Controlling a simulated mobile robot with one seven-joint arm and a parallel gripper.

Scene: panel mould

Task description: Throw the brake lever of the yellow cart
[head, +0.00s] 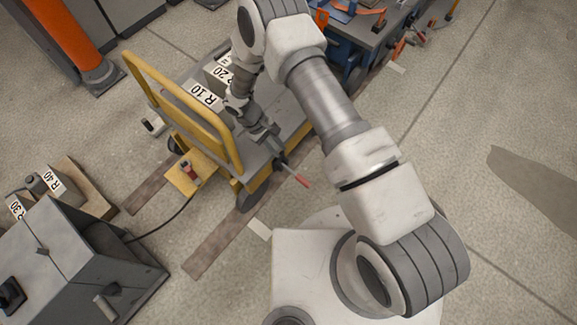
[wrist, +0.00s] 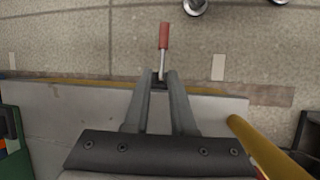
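The yellow cart (head: 212,118) has a grey deck and a yellow push bar at its left end. Its brake lever (head: 302,181) has a red grip and sticks out from the deck's near edge. In the wrist view, the red grip (wrist: 164,36) and metal shaft point away from me, beyond the fingertips. My gripper (head: 270,137) is over the deck, close to the lever's dark mount. The wrist view shows my gripper (wrist: 161,73) with its fingers apart and the lever's base between the tips. I cannot tell whether the fingers touch it.
Labelled grey blocks (head: 207,95) sit on the deck. A yellow plate with a red-tipped part (head: 188,171) is at the cart's left end. A grey cabinet (head: 75,265) stands lower left, and a blue cart (head: 355,32) behind. The floor right of my arm is clear.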

